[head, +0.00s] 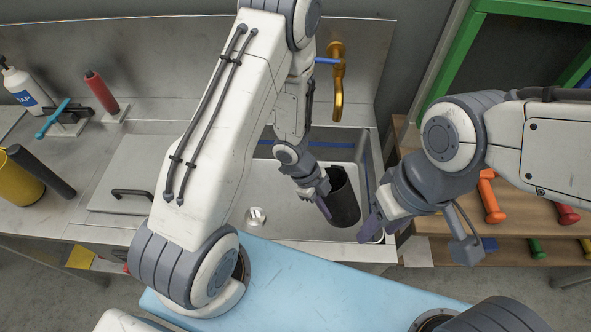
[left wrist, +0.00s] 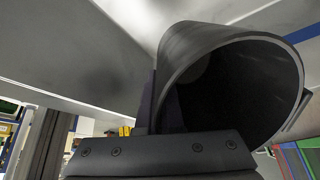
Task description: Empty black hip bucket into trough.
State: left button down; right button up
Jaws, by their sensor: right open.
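The black bucket (head: 345,198) is over the right part of the steel trough (head: 285,222); I cannot tell if it touches the floor of the trough. My left gripper (head: 322,192) is at the bucket's left side, shut on its wall near the rim. In the left wrist view the bucket (left wrist: 215,45) fills the right half, its dark open mouth toward the camera; its contents cannot be made out. One finger shows inside the mouth and one outside. My right gripper (head: 378,222) is open and empty, right of the bucket by the trough's front right corner.
A brass tap (head: 338,80) with a blue lever stands behind the trough. A white bottle (head: 25,90), a red cylinder (head: 101,91) and a yellow cylinder (head: 18,180) stand at left. A wooden shelf (head: 460,215) with coloured dumbbells is at right. A drain (head: 256,217) shows in the trough.

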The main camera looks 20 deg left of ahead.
aim_at(328, 202)
pick_arm(q)
jog(key=shift+w+a+r+h+p, duration=0.2)
jog(key=shift+a+r+h+p, duration=0.1)
jog(key=shift+a+r+h, duration=0.4)
jog(key=shift+r+h, duration=0.1)
jog(key=shift+h, duration=0.1)
jog(key=shift+a+r+g+h, duration=0.1)
jog(key=shift+r+g+h, duration=0.3)
jog(key=shift+h, duration=0.3)
jog(key=shift+r+h+b, duration=0.45)
jog(key=shift+h+b, duration=0.25)
jog(key=shift+r+g+h, duration=0.3)
jog(key=shift+r, duration=0.05)
jog(key=shift+a+r+h+p, duration=0.1)
jog(key=shift+r+h+p, duration=0.2)
jog(key=shift+r+p, duration=0.1)
jog(key=shift+w+a+r+g+h, duration=0.1)
jog(key=shift+a+r+g+h, duration=0.05)
jog(key=shift+r+h, duration=0.4)
jog(key=shift+a+r+g+h, duration=0.15)
jog(key=shift+r+h, duration=0.15)
jog(key=shift+h, duration=0.35)
jog(key=shift+w+a+r+h+b, duration=0.15)
jog(key=shift+a+r+h+b, duration=0.2)
jog(key=shift+a+h+b, duration=0.15)
jog(key=shift+w+a+r+h, duration=0.1)
jog(key=shift+a+r+h, duration=0.1)
jog(key=shift+a+h, duration=0.15)
